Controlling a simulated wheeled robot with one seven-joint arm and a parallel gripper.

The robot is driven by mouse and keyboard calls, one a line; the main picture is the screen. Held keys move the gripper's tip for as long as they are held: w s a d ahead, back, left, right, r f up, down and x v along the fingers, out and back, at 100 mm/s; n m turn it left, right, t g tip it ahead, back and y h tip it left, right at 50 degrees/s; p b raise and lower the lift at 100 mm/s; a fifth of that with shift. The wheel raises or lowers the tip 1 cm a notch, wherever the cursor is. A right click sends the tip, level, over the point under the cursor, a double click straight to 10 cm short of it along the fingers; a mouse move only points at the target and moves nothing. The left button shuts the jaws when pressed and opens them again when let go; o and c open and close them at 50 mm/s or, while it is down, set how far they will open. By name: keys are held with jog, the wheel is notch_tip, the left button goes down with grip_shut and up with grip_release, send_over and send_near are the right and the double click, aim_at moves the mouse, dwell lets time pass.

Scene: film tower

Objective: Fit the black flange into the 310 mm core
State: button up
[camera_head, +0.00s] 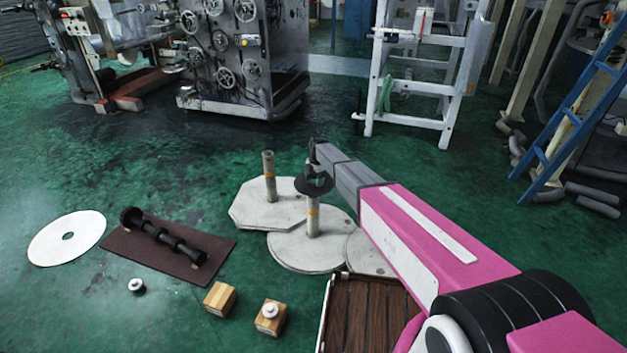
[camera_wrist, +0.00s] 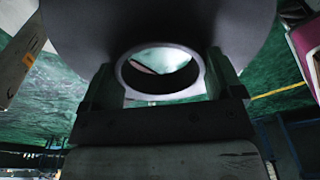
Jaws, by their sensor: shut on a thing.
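My gripper (camera_head: 315,172) is shut on the black flange (camera_head: 314,187), a dark disc held level. In the wrist view the fingers grip both sides of the ring-shaped hub of the flange (camera_wrist: 75,28), and light shows through its hole. The flange is right at the top of a pale upright core (camera_head: 313,220) with an orange mark, on a round grey plate (camera_head: 290,257). I cannot tell whether they touch. A second similar core (camera_head: 269,178) stands on an octagonal plate (camera_head: 247,212) behind left. No size marking is readable.
A brown mat (camera_head: 125,243) bears a black spool-like shaft (camera_head: 165,237). A white disc (camera_head: 50,245) lies left. Wooden blocks (camera_head: 219,298) and small white-topped pieces (camera_head: 136,286) stand in front. A brown wooden surface (camera_head: 365,318) is near my arm. Machines and a white frame (camera_head: 375,95) stand behind.

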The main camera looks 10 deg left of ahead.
jog(key=shift+a+f, duration=0.15)
jog(key=shift+f, duration=1.45)
jog(key=shift+a+f, duration=0.1)
jog(key=shift+f, duration=1.45)
jog(key=shift+f, duration=2.55)
jog(key=o, duration=0.8)
jog(key=r, duration=0.7)
jog(key=w+d+r, duration=0.1)
jog(key=r, duration=0.2)
jog(key=shift+r, duration=0.4)
